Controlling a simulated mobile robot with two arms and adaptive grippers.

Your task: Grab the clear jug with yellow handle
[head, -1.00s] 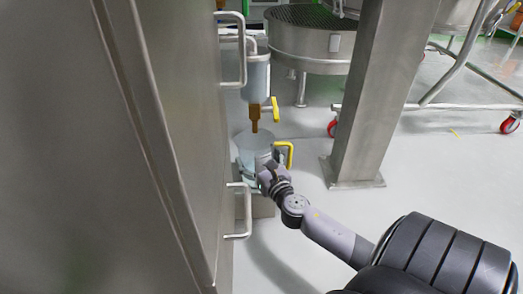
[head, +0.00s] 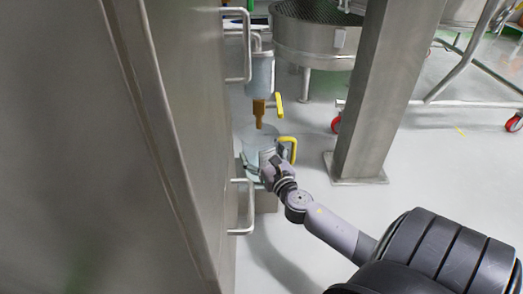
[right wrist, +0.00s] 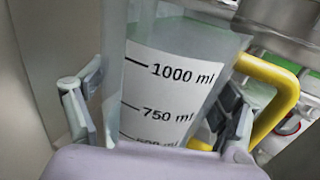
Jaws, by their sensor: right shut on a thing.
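My right gripper (head: 266,164) is shut on the jug from the near side. In the right wrist view the jug (right wrist: 165,95) looks upright, with 1000 ml and 750 ml marks. The fingers of the right gripper (right wrist: 157,112) lie on both sides of its body, and the yellow handle (right wrist: 275,95) is outside the right finger. The jug's lower part is hidden. My left gripper is not in view.
The steel cabinet (head: 185,120) with bar handles (head: 250,208) fills the left side. A steel post (head: 375,100) stands to the right. Floor between is clear.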

